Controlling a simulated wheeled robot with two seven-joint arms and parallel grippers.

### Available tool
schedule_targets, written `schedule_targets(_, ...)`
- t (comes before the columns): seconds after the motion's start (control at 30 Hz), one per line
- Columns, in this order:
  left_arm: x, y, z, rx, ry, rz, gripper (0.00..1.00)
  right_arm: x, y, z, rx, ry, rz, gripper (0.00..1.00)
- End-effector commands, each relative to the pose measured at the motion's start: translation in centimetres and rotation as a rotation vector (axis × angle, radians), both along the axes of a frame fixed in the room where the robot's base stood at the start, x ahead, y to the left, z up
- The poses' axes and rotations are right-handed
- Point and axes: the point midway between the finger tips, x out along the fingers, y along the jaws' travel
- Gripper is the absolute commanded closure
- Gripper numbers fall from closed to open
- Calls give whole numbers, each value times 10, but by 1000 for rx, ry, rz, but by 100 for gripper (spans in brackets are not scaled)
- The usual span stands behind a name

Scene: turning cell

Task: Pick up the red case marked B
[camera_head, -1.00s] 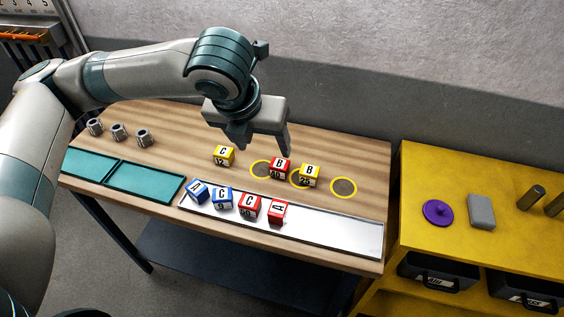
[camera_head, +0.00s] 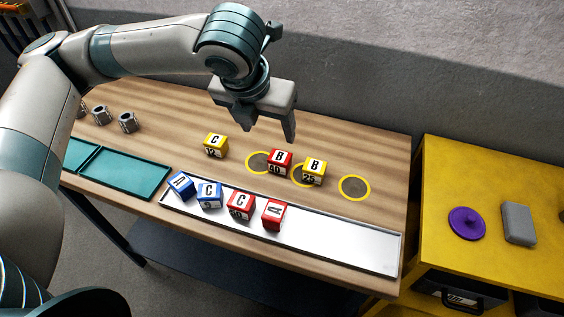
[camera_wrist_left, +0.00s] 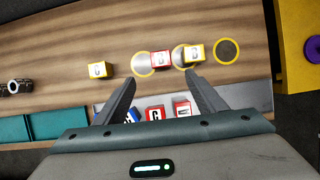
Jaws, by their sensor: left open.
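The red case marked B (camera_head: 279,162) stands on the wooden table between two yellow ring marks, close to the left of a yellow case marked B (camera_head: 313,172). In the left wrist view the red B case (camera_wrist_left: 160,60) shows beyond the fingertips, left of the yellow B case (camera_wrist_left: 194,53). My left gripper (camera_head: 267,127) is open and empty, above the table and behind the red B case in the head view. In the left wrist view its two fingers (camera_wrist_left: 163,88) are spread wide. My right gripper is not in view.
A white tray (camera_head: 350,247) at the table's front holds blue and red cases at its left end. A yellow case marked C (camera_head: 215,146) stands to the left. Teal trays (camera_head: 125,172) and metal parts (camera_head: 128,122) lie further left. A yellow bench (camera_head: 450,180) stands right.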

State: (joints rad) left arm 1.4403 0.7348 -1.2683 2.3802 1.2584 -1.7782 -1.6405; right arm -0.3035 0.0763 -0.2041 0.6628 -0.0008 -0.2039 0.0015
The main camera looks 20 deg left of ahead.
Motion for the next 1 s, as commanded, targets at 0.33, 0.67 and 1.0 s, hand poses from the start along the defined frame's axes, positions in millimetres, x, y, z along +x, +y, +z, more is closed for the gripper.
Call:
schedule_targets(0.33, 0, 0, -2, 0, 0, 0, 36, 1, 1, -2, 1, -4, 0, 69)
schedule_targets(0.67, 7, 0, -20, 0, 4, 3, 36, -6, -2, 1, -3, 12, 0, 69)
schedule_targets(1.0, 29, -1, -75, 1, 4, 3, 36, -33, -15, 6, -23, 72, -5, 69)
